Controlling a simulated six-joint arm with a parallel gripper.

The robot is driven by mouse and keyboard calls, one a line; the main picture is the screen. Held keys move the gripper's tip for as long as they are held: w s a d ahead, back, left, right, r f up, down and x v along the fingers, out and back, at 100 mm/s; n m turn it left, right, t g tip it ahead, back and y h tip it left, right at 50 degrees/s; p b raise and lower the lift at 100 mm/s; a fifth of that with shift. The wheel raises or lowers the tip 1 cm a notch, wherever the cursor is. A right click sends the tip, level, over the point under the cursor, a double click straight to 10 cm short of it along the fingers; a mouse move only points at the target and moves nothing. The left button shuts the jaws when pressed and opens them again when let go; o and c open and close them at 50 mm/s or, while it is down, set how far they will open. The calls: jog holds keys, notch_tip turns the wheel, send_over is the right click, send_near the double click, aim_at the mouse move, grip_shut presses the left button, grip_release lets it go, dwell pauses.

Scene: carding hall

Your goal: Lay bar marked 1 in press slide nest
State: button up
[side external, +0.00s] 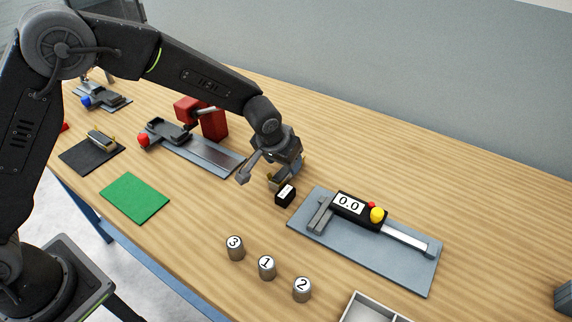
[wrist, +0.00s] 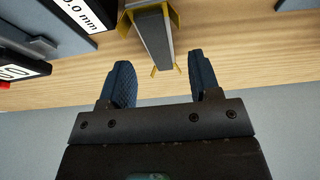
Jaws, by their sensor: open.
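A short grey cylinder marked 1 (side external: 266,267) stands upright near the table's front edge, between cylinders marked 3 (side external: 236,249) and 2 (side external: 302,290). My gripper (side external: 270,176) is behind them, low over the table by a black block with a white label (side external: 285,195). In the wrist view my gripper (wrist: 161,80) is open, its two dark fingers apart with nothing between them. Beyond the fingertips is a dark grey bar (wrist: 154,42) with yellow brackets; I see no number on it.
A grey plate (side external: 390,268) with a 0.0 gauge (side external: 348,204) lies right of my gripper. A green mat (side external: 134,197) and a black mat (side external: 78,157) lie at left. A pale tray (side external: 368,306) is at the front edge. Wood at the back right is clear.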

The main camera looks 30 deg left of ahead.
jog(key=v, duration=0.9)
jog(key=s+a+r, duration=0.5)
jog(key=s+r, duration=0.1)
jog(key=s, duration=0.3)
jog(key=s+a+r, duration=0.6)
jog(key=s, duration=0.3)
jog(key=shift+a+r+t, duration=0.15)
jog(key=shift+r+t, duration=0.1)
jog(key=shift+t, duration=0.05)
jog(key=shift+o, duration=0.4)
jog(key=s+a+f, duration=0.1)
jog(key=s, duration=0.7)
jog(key=shift+s+a, duration=0.3)
jog(key=shift+a, duration=0.1)
